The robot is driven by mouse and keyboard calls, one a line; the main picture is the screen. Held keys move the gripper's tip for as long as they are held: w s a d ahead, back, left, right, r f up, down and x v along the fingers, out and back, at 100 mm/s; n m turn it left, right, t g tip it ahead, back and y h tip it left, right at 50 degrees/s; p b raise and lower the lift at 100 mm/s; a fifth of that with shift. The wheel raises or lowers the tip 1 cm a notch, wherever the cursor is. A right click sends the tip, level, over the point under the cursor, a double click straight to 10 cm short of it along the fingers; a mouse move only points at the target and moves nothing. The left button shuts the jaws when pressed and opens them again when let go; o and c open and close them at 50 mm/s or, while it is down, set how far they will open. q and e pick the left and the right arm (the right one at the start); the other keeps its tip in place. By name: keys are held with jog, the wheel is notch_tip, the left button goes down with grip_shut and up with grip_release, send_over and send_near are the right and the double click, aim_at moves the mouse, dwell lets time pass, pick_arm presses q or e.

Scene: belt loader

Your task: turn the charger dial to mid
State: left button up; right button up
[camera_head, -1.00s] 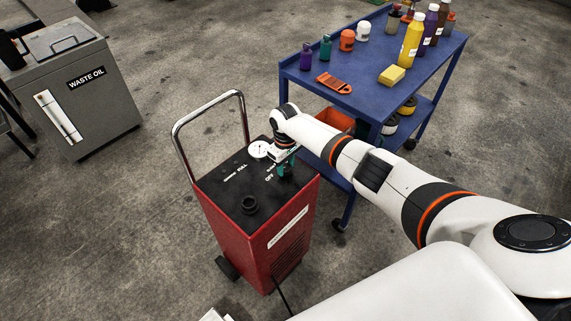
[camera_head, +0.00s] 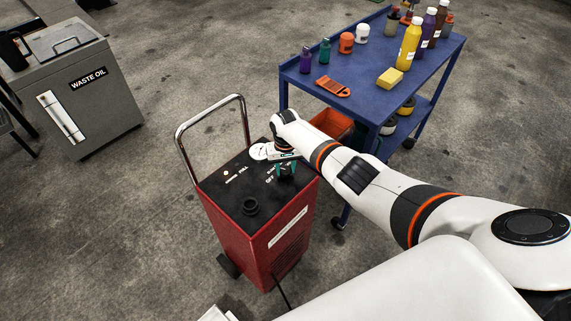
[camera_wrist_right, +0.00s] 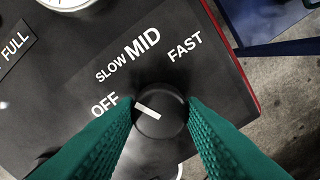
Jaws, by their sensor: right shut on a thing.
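The red charger (camera_head: 262,240) stands on the floor with a black top panel. Its round black dial (camera_wrist_right: 168,123) shows in the right wrist view, with a white pointer line aimed left towards the word OFF (camera_wrist_right: 104,105). The words SLOW, MID (camera_wrist_right: 142,44) and FAST run in an arc above the dial. My right gripper (camera_wrist_right: 160,112) has its green fingers on both sides of the dial, shut on it. In the head view the right gripper (camera_head: 286,169) is at the panel's right side and mostly hides the dial. My left gripper is not in view.
A round white gauge (camera_head: 262,151) and a black cap (camera_head: 250,206) sit on the panel, with a metal handle (camera_head: 178,150) behind. A blue cart (camera_head: 365,105) with bottles stands close on the right. A grey waste oil cabinet (camera_head: 105,115) stands at the left.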

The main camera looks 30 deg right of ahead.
aim_at(286, 169)
jog(key=m+p, duration=0.1)
jog(key=m, duration=0.3)
jog(key=shift+r+m, duration=0.1)
jog(key=shift+m, duration=0.2)
jog(key=shift+w+m+p, duration=0.1)
jog(key=shift+m+p, duration=0.35)
jog(key=shift+m, duration=1.55)
jog(key=o, duration=1)
notch_tip(286, 169, up, 6)
jog(key=p, duration=0.2)
jog(key=shift+p, duration=0.4)
notch_tip(286, 169, up, 6)
jog(key=shift+f, duration=0.1)
